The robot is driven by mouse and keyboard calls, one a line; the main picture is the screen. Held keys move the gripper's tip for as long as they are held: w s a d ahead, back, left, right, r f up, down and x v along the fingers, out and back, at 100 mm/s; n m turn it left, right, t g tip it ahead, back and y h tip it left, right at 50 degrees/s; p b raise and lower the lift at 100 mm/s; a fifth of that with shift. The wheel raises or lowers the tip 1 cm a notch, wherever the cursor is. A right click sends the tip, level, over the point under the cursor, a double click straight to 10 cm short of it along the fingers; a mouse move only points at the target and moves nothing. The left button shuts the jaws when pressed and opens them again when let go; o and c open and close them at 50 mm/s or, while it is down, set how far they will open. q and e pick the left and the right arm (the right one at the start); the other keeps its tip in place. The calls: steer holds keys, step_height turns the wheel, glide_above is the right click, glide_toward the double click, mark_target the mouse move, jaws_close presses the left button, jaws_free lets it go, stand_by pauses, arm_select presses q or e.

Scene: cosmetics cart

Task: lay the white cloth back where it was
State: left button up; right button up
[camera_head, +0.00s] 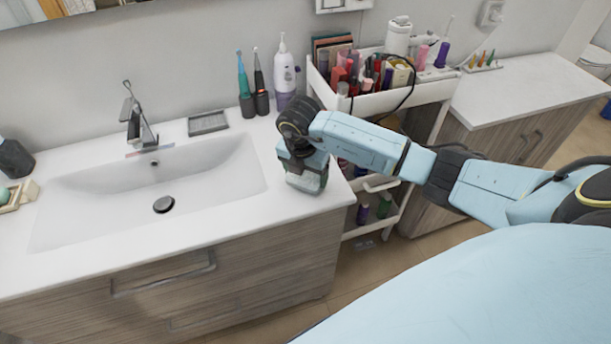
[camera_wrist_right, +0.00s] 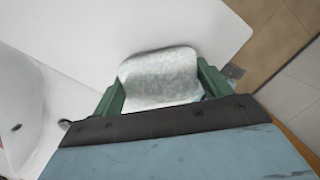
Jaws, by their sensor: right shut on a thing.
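The white cloth (camera_wrist_right: 160,76) shows in the right wrist view as a pale, mottled, folded piece between the two green fingers. My right gripper (camera_wrist_right: 162,90) is shut on it. In the head view my right gripper (camera_head: 305,181) is over the right end of the white sink counter (camera_head: 262,222), near its front right corner. The gripper mostly hides the cloth there. I cannot tell whether the cloth touches the counter. My left gripper is not in view.
The sink basin (camera_head: 205,172) lies left of my right gripper. A lotion bottle (camera_head: 284,73) and two electric toothbrushes stand behind it. A white cart (camera_head: 425,94) full of cosmetics stands to the right, close to my arm. The counter's front right is bare.

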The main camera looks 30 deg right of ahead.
mark_target(302, 178)
steer(key=shift+f, duration=0.7)
steer(key=shift+f, duration=0.1)
steer(key=o, duration=0.9)
steer(key=r, duration=0.4)
steer(key=a+r, duration=0.1)
steer(key=r, duration=0.3)
steer(key=s+r, duration=0.1)
steer(key=r, duration=0.3)
steer(key=shift+a+r, duration=0.1)
steer(key=shift+a, duration=0.2)
